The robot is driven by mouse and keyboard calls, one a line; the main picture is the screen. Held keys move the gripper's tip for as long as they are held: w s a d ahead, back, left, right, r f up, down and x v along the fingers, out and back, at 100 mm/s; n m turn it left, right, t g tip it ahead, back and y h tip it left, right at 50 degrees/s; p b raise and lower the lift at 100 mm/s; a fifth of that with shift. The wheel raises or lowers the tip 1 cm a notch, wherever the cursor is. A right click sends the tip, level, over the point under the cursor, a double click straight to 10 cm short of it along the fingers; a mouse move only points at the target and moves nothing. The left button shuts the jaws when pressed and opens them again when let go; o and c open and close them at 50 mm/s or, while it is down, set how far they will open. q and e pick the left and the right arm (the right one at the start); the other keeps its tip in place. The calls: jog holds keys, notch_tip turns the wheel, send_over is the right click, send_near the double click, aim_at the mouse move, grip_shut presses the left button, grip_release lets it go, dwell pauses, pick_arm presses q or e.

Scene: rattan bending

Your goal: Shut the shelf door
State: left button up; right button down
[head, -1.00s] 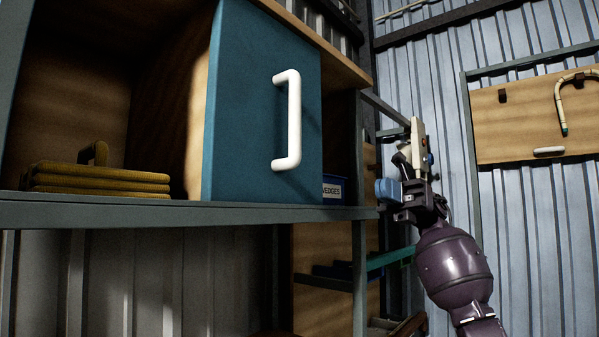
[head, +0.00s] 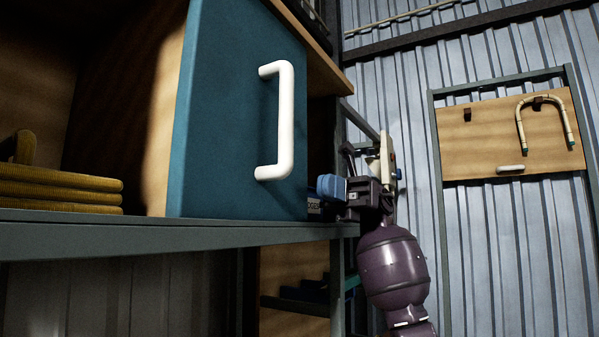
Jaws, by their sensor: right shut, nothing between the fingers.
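The shelf door (head: 225,130) is a blue panel with a white upright bar handle (head: 285,120). It stands across the right part of the shelf, and the compartment to its left is open. My right gripper (head: 329,188) is at the right end of the shelf, to the right of the door and below handle height. Its blue fingertips are shut, point left and hold nothing. They show apart from the handle; I cannot tell the gap in depth to the door's edge. My left gripper is not in view.
Yellow-brown stacked pads (head: 60,190) lie in the open compartment. The grey shelf rail (head: 150,236) runs below the door. A wooden board (head: 490,135) with a bent cane hangs on the right wall.

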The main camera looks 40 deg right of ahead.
aim_at(289, 172)
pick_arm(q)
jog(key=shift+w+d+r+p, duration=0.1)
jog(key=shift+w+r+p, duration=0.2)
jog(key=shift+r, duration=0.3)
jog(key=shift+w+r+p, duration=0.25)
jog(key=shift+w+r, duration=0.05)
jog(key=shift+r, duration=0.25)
pick_arm(e)
jog(key=a, duration=0.5)
jog(key=s+a+r, duration=0.1)
jog(key=a, duration=0.1)
jog(key=shift+a, duration=0.35)
jog(key=shift+s+a+f, duration=0.1)
jog(key=shift+a, duration=0.35)
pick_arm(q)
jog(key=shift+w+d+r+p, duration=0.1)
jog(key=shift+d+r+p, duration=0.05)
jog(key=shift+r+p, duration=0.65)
pick_arm(e)
jog(key=s+a, duration=0.3)
jog(key=a, duration=0.8)
jog(key=s+a, duration=0.3)
jog(key=a, duration=0.9)
jog(key=shift+s, duration=0.4)
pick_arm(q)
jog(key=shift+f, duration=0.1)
